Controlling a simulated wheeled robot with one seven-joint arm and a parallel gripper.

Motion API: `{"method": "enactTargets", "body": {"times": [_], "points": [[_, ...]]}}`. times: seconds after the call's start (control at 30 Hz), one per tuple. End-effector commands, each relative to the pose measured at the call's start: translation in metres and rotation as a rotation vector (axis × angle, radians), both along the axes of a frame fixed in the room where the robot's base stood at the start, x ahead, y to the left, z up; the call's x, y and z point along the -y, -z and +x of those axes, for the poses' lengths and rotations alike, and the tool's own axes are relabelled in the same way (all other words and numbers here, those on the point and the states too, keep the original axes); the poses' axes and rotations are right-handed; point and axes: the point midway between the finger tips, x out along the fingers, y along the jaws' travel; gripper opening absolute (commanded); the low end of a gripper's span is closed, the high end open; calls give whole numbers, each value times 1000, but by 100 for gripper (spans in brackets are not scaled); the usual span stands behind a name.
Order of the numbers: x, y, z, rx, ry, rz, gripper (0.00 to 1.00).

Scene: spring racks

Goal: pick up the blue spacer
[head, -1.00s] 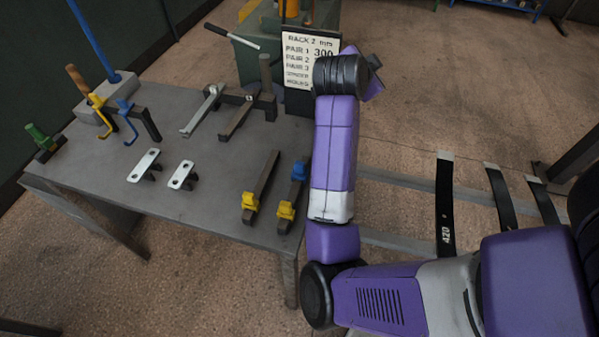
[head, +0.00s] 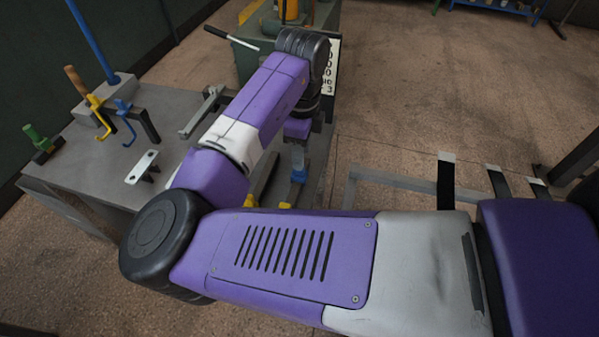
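A dark bar with a blue piece (head: 299,176) lies near the right edge of the grey table; I take this piece to be the blue spacer. Its yellow near end (head: 285,205) shows just above my forearm. My arm crosses the table, and its purple wrist points down over this bar. My gripper (head: 298,163) is a small grey shape right at the blue piece. Whether it touches the piece, and how its fingers stand, cannot be made out. The far part of the bar is hidden by my wrist.
A second dark bar with a yellow end (head: 251,201) lies just left, partly hidden by my arm. A yellow hook (head: 98,112) and a blue hook (head: 125,117) stand at the table's left. A metal bracket (head: 146,163) lies nearer. Dark strips (head: 446,180) are at right.

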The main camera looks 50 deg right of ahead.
Motion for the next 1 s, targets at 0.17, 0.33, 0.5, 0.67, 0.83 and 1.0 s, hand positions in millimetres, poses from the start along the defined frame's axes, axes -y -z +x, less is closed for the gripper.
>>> {"method": "enactTargets", "body": {"times": [0.17, 0.33, 0.5, 0.67, 0.83, 1.0], "points": [[-1, 18, 3, -1, -4, -1, 40], [-1, 43, 5, 0, -3, -2, 40], [-1, 54, 5, 1, -3, -4, 40], [-1, 55, 5, 1, -2, -4, 40], [-1, 55, 5, 1, -2, -4, 14], [-1, 54, 5, 1, -2, -4, 0]]}}
